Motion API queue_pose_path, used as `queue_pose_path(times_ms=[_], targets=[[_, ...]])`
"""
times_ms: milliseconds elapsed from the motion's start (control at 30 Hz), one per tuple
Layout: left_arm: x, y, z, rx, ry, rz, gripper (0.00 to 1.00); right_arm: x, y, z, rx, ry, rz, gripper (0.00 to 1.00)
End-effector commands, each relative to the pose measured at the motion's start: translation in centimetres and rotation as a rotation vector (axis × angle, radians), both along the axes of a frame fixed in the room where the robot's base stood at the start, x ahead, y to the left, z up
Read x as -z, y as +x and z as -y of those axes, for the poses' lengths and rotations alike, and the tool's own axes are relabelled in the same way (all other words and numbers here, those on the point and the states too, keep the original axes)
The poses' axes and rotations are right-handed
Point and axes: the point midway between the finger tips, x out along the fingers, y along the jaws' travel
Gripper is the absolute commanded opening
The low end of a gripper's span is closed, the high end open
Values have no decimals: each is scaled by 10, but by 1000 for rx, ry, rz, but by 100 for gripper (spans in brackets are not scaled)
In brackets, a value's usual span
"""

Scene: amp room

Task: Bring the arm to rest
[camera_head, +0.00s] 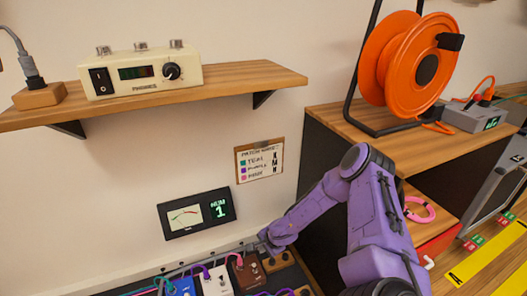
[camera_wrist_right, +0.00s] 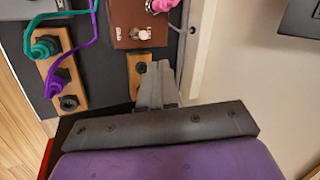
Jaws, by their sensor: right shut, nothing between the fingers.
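My right arm (camera_head: 375,215) is purple and reaches in from the lower right in the head view. Its gripper (camera_head: 264,240) is over the back of the pedal board, close to the wall. In the right wrist view the grey fingers (camera_wrist_right: 156,82) are together with nothing between them. They are above or beside a wooden block with a dark socket (camera_wrist_right: 137,68), partly hidden; I cannot tell whether they touch it. My left gripper is out of view.
The board holds a brown pedal (camera_wrist_right: 138,22), also in the head view (camera_head: 249,274), a white pedal (camera_head: 216,283) and a blue pedal (camera_head: 183,287), with cables. A meter panel (camera_head: 198,212) hangs behind. A wooden cabinet (camera_head: 420,145) with an orange reel (camera_head: 400,60) stands right.

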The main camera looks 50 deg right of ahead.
Motion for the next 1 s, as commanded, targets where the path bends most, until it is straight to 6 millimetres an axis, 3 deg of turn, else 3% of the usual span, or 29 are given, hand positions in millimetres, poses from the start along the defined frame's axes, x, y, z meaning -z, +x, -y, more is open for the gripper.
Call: queue_pose_path(times_ms=[400, 500, 767, 1000], targets=[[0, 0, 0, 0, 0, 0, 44, 0, -1, 7, 28, -26, -4, 0], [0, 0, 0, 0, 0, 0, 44, 3, -13, 5, 56, -84, -29, 0], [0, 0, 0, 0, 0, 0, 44, 5, -75, -76, -235, -382, -160, 0], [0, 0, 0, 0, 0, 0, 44, 1, -151, -131, -606, -570, -236, 0]])
